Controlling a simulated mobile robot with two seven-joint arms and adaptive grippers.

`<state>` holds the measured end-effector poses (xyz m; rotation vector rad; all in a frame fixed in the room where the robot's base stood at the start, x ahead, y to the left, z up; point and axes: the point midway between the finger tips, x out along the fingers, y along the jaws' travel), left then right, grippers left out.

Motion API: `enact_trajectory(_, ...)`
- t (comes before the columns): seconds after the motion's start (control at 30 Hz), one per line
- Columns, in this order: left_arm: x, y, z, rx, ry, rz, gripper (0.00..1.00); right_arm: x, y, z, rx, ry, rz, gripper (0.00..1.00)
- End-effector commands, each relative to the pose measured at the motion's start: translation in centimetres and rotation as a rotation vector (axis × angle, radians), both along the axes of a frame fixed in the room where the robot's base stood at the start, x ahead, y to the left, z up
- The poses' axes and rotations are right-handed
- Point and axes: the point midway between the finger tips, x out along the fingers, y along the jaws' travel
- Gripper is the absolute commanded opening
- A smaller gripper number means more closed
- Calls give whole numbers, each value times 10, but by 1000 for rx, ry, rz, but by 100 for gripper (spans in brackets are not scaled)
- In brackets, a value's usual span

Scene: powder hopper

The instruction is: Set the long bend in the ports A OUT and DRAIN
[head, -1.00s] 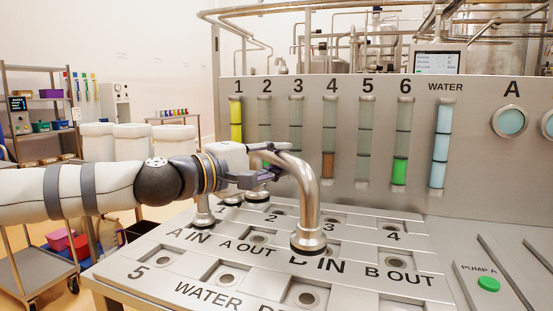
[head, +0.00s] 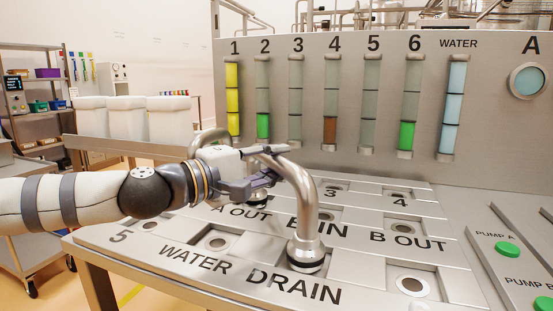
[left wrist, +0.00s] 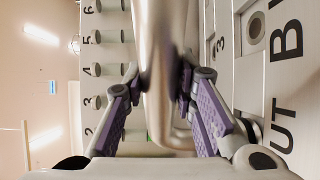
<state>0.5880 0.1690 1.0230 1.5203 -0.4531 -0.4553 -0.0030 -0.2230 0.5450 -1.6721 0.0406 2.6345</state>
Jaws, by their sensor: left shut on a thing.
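The long bend (head: 303,200) is a polished steel pipe with a flanged near foot. My left gripper (head: 266,165) is shut on its upper run. The near foot is over the DRAIN port, behind the DRAIN label (head: 293,288), and hides that port. The far foot (head: 258,200) shows partly under the gripper, at the A OUT port behind the A OUT label (head: 240,212). I cannot tell whether either foot is fully seated. In the left wrist view the bend (left wrist: 158,70) runs between the purple finger pads of the gripper (left wrist: 163,100). My right gripper is not in view.
Another steel bend (head: 208,138) stands behind my left gripper. Open ports show at WATER (head: 217,242), B OUT (head: 400,224) and right of DRAIN (head: 412,285). The upright panel with sight tubes (head: 370,105) closes off the back. Pump buttons (head: 507,249) are at right.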

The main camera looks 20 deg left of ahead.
Motion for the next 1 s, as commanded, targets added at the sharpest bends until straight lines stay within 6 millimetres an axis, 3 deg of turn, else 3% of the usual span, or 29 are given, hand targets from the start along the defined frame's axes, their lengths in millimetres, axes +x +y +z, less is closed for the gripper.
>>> enact_trajectory(0.27,0,0,3,-1,-7,1,0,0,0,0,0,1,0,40)
enact_trajectory(0.3,0,0,3,-1,-7,1,27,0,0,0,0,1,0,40)
enact_trajectory(0.4,0,0,2,0,-6,1,48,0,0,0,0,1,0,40)
enact_trajectory(0.73,-3,3,-1,1,1,2,48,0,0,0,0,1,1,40)
enact_trajectory(1.0,-48,33,2,-2,-5,3,48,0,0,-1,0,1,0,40)
